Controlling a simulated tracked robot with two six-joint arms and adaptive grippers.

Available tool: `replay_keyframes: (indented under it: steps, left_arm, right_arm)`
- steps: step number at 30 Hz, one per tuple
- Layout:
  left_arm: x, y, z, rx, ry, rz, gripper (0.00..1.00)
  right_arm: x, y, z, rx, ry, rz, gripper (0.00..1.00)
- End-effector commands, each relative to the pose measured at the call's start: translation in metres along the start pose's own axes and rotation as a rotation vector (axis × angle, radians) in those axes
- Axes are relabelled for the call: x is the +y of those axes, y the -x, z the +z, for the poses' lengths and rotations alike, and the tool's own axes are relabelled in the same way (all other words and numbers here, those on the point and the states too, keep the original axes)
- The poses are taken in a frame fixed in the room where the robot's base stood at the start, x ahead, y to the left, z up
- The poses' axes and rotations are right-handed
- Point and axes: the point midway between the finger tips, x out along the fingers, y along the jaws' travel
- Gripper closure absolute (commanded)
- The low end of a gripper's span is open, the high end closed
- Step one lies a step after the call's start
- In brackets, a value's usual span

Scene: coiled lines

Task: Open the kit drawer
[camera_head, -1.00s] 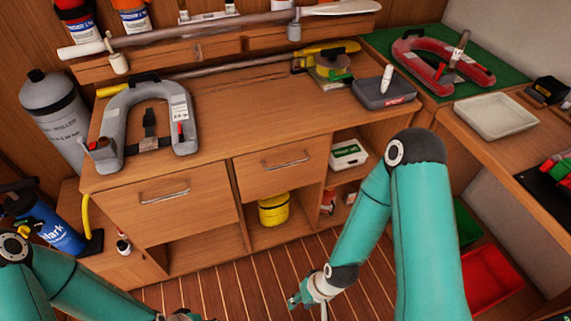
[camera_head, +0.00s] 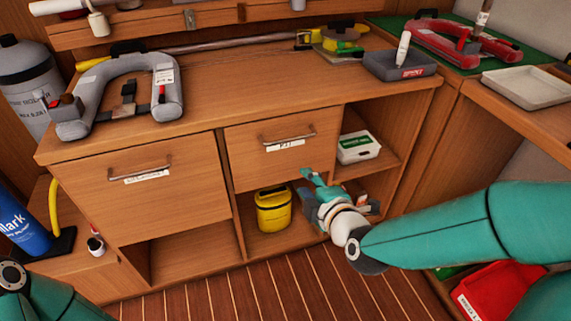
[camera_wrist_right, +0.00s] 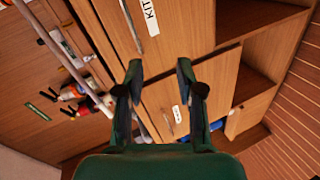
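The kit drawer (camera_head: 280,160) is shut in the wooden cabinet, right of a wider drawer. It has a metal bar handle (camera_head: 288,138) and a white label (camera_head: 286,146) below it. In the right wrist view the label reads KIT (camera_wrist_right: 152,17), beside the handle (camera_wrist_right: 133,27), both near the top edge. My right gripper (camera_head: 309,180) is in front of the cabinet, near the drawer's lower right corner and below the handle. In the right wrist view my right gripper (camera_wrist_right: 159,72) has its fingers apart with nothing between them. My left gripper is out of view.
A wider shut drawer (camera_head: 140,195) is at left. Below the kit drawer, a yellow container (camera_head: 273,210) stands in an open compartment. A white box (camera_head: 357,148) sits on a shelf at right. A grey horseshoe-shaped lifejacket (camera_head: 125,98) lies on the counter. The plank floor in front is clear.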

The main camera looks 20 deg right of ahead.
Motion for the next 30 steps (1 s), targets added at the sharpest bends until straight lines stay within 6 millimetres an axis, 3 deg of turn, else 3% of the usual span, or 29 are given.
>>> replay_keyframes:
  steps: [1,3,7,11,30]
  left_arm:
    - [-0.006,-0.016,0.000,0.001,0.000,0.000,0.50]
    - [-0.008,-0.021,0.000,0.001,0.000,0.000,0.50]
    - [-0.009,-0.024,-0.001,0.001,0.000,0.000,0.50]
    - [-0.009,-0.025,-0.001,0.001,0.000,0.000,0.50]
    - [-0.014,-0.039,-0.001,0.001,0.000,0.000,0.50]
  right_arm:
    - [0.003,0.002,0.002,-0.003,0.064,0.053,0.63]
    - [0.014,0.007,0.003,-0.012,0.136,0.099,0.63]
    - [0.025,0.009,0.004,-0.024,0.202,0.137,0.63]
    - [0.028,-0.001,0.004,-0.026,0.210,0.139,0.63]
    - [0.044,-0.126,0.006,-0.026,0.207,0.136,0.63]
